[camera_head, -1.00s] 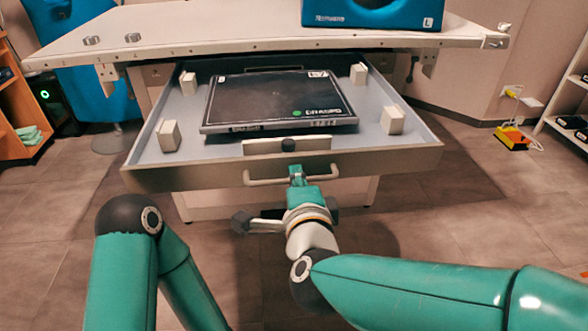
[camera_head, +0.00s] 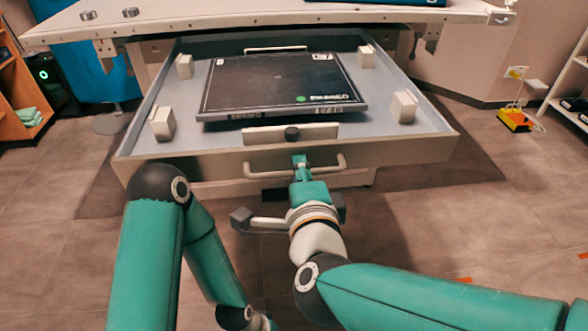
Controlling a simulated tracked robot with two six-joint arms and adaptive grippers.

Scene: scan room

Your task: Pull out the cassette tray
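The cassette tray (camera_head: 190,165) is a pale grey drawer, pulled well out from under the table top. A dark flat cassette (camera_head: 275,85) with a green dot lies in it between several pale corner blocks. The fingertips are small and partly hidden. My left arm bends down at the bottom left; its gripper is outside the picture.
The white table top (camera_head: 240,24) overhangs the tray's back. A shelf with green cloths (camera_head: 28,116) stands at left. A yellow and red device (camera_head: 514,120) with a cable lies on the floor at right. The floor in front of the tray is mostly clear.

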